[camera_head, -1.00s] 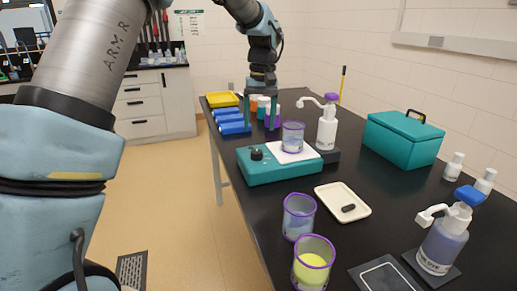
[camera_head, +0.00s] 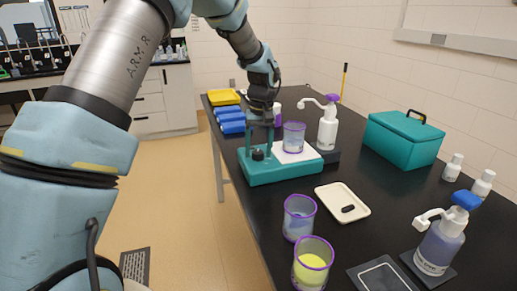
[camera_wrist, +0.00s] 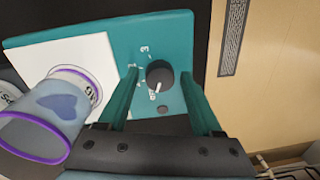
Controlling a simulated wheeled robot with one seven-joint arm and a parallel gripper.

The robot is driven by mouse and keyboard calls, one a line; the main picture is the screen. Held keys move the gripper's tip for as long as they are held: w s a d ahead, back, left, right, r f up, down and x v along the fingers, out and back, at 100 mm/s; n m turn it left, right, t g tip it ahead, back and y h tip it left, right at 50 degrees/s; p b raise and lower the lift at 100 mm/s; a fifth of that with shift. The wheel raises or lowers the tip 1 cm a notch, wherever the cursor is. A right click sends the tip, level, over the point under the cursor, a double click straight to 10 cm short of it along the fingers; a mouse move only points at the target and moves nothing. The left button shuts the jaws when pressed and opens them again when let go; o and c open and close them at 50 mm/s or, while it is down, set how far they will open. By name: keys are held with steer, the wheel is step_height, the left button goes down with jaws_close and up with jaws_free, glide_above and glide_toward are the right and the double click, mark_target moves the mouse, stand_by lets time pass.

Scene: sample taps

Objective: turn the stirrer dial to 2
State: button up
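The teal stirrer (camera_head: 285,173) stands on the black bench with its dark round dial (camera_head: 258,154) at the front left. In the wrist view the dial (camera_wrist: 160,72) has a white pointer mark aimed toward the lower side, near the lowest printed marking. A 3 shows at its upper left; the other markings are partly hidden. My gripper (camera_head: 259,150) points down over the dial. In the wrist view my gripper (camera_wrist: 159,76) is open, one teal finger on each side of the dial with gaps showing. A purple-rimmed beaker (camera_head: 293,137) stands on the stirrer's white plate (camera_head: 309,155).
A white pump bottle (camera_head: 327,130) stands just behind the stirrer. Blue racks (camera_head: 230,121) lie behind my gripper. A cream tray (camera_head: 355,202), two beakers (camera_head: 299,218) and a dye pump bottle (camera_head: 440,246) are nearer. A teal box (camera_head: 403,140) is to the right.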

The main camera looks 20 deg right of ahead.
jaws_close()
stand_by(0.3)
steer(key=shift+m, duration=0.3)
steer(key=m, duration=0.3)
steer(key=shift+m, duration=0.3)
steer(key=m, duration=0.4)
steer(key=shift+a+m+p, duration=0.1)
steer(key=shift+m+p, duration=0.2)
steer(key=shift+p, duration=0.1)
steer(key=m+p, duration=0.1)
steer(key=m, duration=0.3)
steer(key=shift+r+m+h, duration=0.1)
steer(key=shift+m+h, duration=0.2)
steer(key=shift+w+m+p, duration=0.1)
steer(key=shift+m+p, duration=0.5)
steer(key=shift+m, duration=1.6)
